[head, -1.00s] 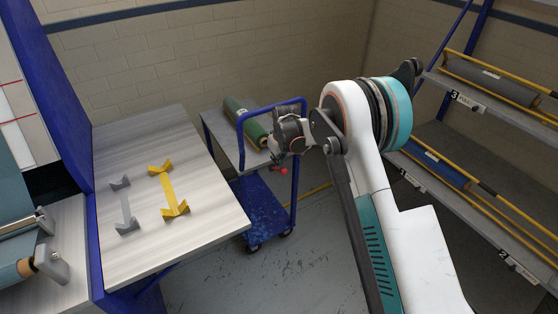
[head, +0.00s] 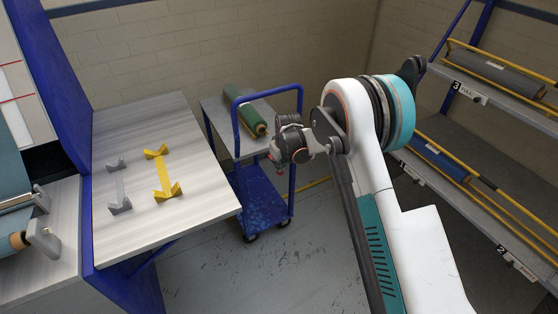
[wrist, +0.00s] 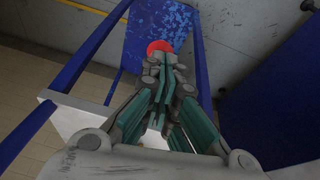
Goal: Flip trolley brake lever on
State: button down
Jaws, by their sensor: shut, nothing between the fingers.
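A red knob, likely the brake lever's end, shows in the wrist view (wrist: 160,46) just beyond my fingertips (wrist: 161,64). My gripper is shut and empty, pointing at the knob; I cannot tell whether they touch. In the head view my gripper (head: 276,162) is beside the trolley handle, and only a trace of red shows there. The lever's shaft and its position are hidden.
The work table (head: 190,220) at left carries a grey cradle (head: 119,187) and a yellow cradle (head: 163,175). A rack with rolls (head: 490,75) stands at right. Grey floor is open in front of the trolley.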

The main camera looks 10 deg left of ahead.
jog(key=shift+s+d+f+b, duration=0.15)
jog(key=shift+f+b, duration=0.15)
jog(key=shift+f, duration=0.45)
jog(key=shift+s+d+f+b, duration=0.1)
jog(key=shift+f+b, duration=0.2)
jog(key=shift+f, duration=0.45)
jog(key=shift+f+b, duration=0.35)
jog(key=shift+f, duration=0.45)
jog(key=shift+a, duration=0.1)
